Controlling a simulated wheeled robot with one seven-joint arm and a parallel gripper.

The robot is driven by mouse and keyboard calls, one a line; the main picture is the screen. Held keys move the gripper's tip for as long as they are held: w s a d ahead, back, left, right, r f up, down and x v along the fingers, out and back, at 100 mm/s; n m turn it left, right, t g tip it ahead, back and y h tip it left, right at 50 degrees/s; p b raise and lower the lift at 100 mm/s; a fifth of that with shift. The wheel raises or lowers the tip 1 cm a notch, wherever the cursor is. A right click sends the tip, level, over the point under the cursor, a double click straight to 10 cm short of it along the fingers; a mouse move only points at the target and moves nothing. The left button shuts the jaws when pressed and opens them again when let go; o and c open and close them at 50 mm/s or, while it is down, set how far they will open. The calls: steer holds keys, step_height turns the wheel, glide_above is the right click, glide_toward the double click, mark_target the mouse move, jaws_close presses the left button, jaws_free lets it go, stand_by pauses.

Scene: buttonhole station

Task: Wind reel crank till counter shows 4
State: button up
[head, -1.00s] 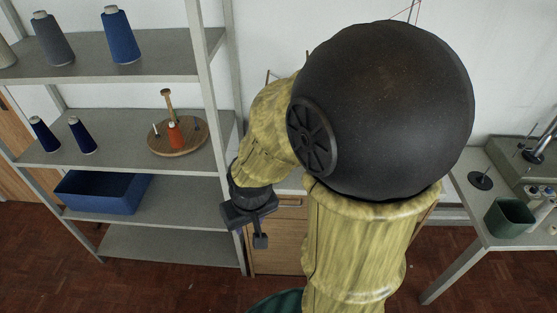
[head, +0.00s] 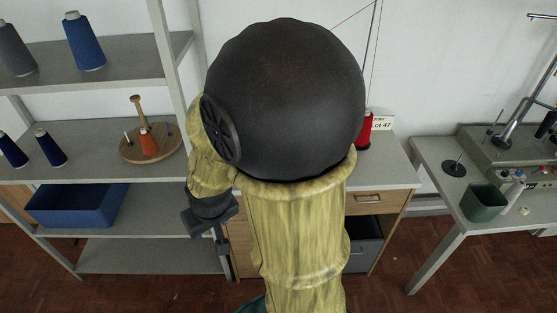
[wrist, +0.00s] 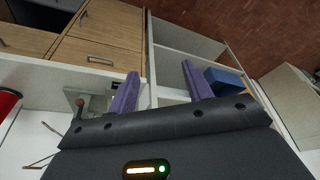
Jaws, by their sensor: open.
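In the wrist view a small grey metal device (wrist: 100,97) with a brown-knobbed handle (wrist: 79,103) stands on the pale bench top, left of my fingers; it looks like the reel crank. I cannot make out a counter or its number. My gripper (wrist: 160,88) is open and empty, with its two purple fingers apart and not touching the device. In the head view my gripper (head: 210,215) hangs at the lower left of my arm, in front of the shelves. My arm hides much of the bench there, and the crank does not show.
A red cone (head: 364,132) and a Lot 47 card (head: 381,123) stand on the bench (head: 395,172). Shelves (head: 120,190) at left hold blue cones, a blue bin (head: 75,203) and a wooden stand (head: 135,148). A table at right carries a green cup (head: 484,202) and a machine.

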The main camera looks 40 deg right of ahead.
steer(key=w+d+f+m+t+h+b, duration=0.45)
steer(key=w+d+f+b, duration=0.5)
steer(key=d+f, duration=0.25)
steer(key=d+f+t+h+b, duration=0.2)
steer(key=d+h+b, duration=0.1)
steer(key=d+b, duration=0.2)
steer(key=s+d+f+m+t+h+b, duration=0.1)
steer(key=d+f+t+h+b, duration=0.1)
steer(key=d+b, duration=0.4)
steer(key=d+t+h, duration=0.1)
steer(key=d+h, duration=0.1)
steer(key=d, duration=0.2)
steer(key=shift+s+d+f+b, duration=0.15)
steer(key=shift+f+b, duration=0.05)
steer(key=shift+b, duration=0.1)
steer(key=shift+t, duration=0.25)
